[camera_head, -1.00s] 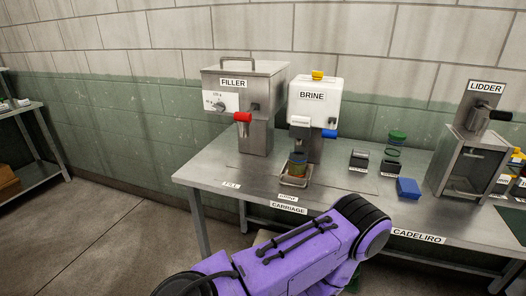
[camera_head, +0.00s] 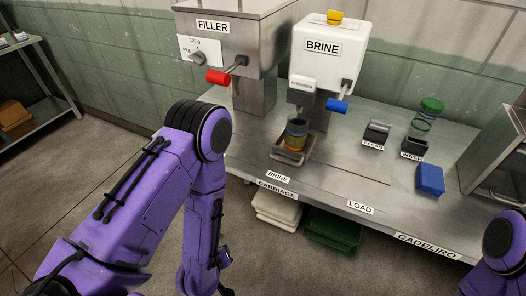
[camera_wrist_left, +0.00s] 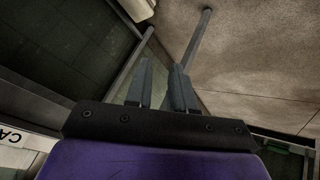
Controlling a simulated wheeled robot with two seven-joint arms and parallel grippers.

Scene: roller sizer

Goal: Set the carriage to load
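The carriage is a small metal tray (camera_head: 282,157) under the brine unit (camera_head: 325,62). A jar with orange-green contents (camera_head: 296,142) stands upright on it. The tray is above the BRINE label (camera_head: 278,177); the LOAD label (camera_head: 360,207) is farther right along the table's front edge, past the CARRIAGE label (camera_head: 277,190). My left arm hangs in front of the table's left end, its gripper out of the head view. In the left wrist view the left gripper (camera_wrist_left: 160,80) has its two fingers apart with nothing between them. My right gripper is out of view.
The filler (camera_head: 235,45) with a red handle stands left of the brine unit, which has a blue handle (camera_head: 337,105). To the right are the CLEAN and WASH holders, a blue block (camera_head: 429,179) and a green-lidded jar (camera_head: 424,122). Crates (camera_head: 333,229) sit below the table.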

